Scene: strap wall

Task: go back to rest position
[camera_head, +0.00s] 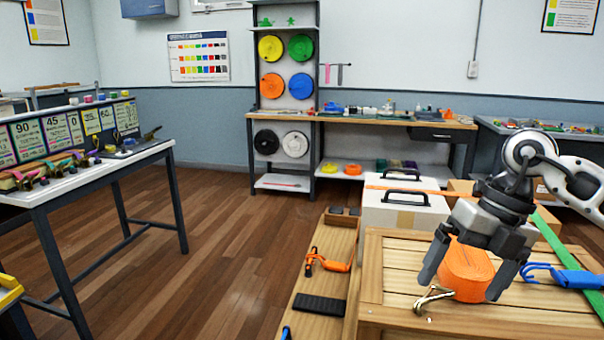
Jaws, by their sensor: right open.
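My right gripper (464,278) hangs over the wooden crate at the lower right, jaws pointing down and spread. An orange strap roll (467,268) sits on the crate top between and behind its fingers; I cannot tell whether the fingers touch it. A metal hook (433,298) lies in front of the roll, near the left finger. My right arm comes in from the right edge. My left gripper is not in view.
The wooden crate (385,318) carries a green strap and a blue ratchet (577,278). A white box (402,212) stands behind it. A low plank (316,277) holds an orange ratchet. A table (85,173) with straps stands left. The wooden floor (215,255) between is clear.

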